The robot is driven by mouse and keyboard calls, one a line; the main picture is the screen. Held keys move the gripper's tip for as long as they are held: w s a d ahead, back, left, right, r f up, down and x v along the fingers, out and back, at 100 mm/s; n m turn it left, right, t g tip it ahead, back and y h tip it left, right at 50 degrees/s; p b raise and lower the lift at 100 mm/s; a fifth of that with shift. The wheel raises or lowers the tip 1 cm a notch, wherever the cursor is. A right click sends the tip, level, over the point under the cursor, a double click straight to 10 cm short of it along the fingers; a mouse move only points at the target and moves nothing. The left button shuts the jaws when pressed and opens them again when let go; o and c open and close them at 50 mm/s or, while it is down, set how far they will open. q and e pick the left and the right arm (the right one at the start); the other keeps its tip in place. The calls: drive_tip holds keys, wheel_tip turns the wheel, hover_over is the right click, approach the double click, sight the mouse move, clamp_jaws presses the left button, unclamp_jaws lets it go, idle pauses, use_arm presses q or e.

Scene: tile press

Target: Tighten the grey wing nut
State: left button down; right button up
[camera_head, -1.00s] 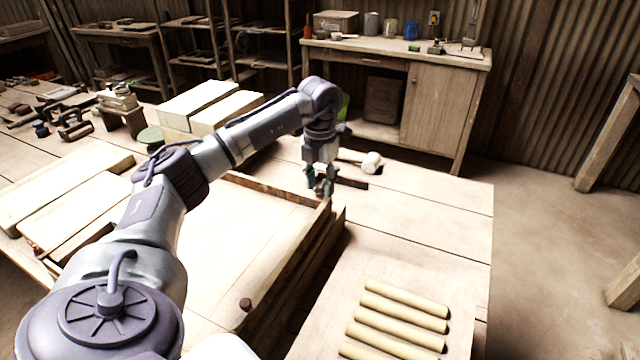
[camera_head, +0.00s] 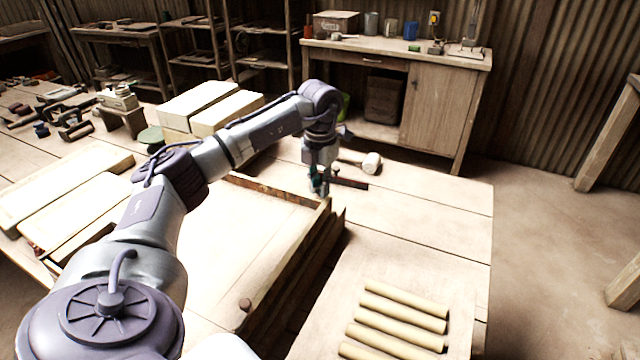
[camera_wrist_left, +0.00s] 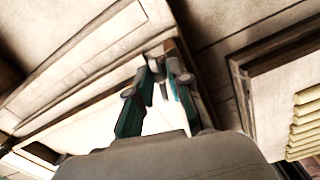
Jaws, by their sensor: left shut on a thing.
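My left gripper (camera_head: 319,188) reaches over the far right corner of the wooden tile press (camera_head: 250,194). It points down and is shut on a small grey piece at that corner, which I take to be the grey wing nut. In the left wrist view the fingertips (camera_wrist_left: 163,62) close around this grey wing nut (camera_wrist_left: 155,52), mostly hidden between them. The nut's wings and its exact angle cannot be made out. My right gripper is in neither view.
A white-headed mallet (camera_head: 371,162) lies just beyond the gripper, beside a dark flat bar (camera_head: 350,183). Several pale clay rolls (camera_head: 400,312) lie on a board at the front right. Pale blocks (camera_head: 228,112) stand behind the press.

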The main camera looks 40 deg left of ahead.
use_arm(q)
drive_tip(key=m+p, duration=0.1)
drive_tip(key=m, duration=0.2)
drive_tip(key=shift+r+p, duration=0.15)
drive_tip(key=shift+p, duration=0.2)
drive_tip(key=m+p, duration=0.1)
drive_tip(key=m, duration=0.7)
drive_tip(key=shift+p, duration=0.4)
drive_tip(key=shift+m, duration=2.2)
drive_tip(key=shift+w, duration=0.1)
drive_tip(key=c, duration=1.1)
unclamp_jaws()
wheel_tip(320, 180, up, 12)
drive_tip(key=shift+f, duration=0.1)
